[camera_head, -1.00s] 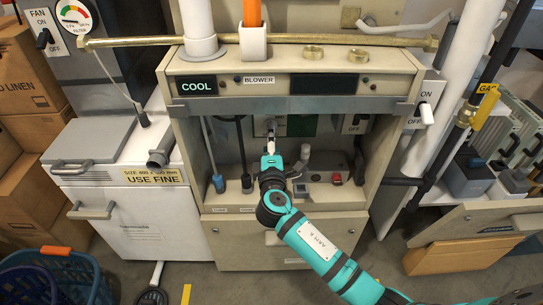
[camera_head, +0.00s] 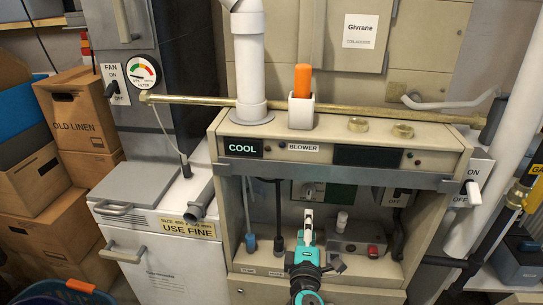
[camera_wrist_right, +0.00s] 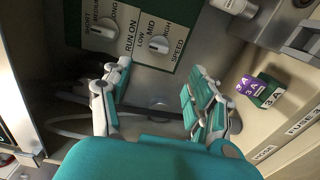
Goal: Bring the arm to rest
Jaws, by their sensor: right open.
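My right gripper (camera_head: 307,222) with its teal arm reaches into the open bay of the beige furnace cabinet (camera_head: 225,195). In the wrist view the right gripper (camera_wrist_right: 160,72) has its two fingers spread apart with nothing held between them. Two pale knobs stand on the green panel beyond the fingertips, the run-on knob (camera_wrist_right: 103,28) and the speed knob (camera_wrist_right: 160,44); the gripper appears clear of both. My left gripper is out of view.
Purple-and-green 3A fuses (camera_wrist_right: 258,90) are at the right in the wrist view. A red button (camera_head: 373,251) and switch (camera_head: 401,194) are to the gripper's right. A metal strip (camera_head: 330,177) crosses above the bay.

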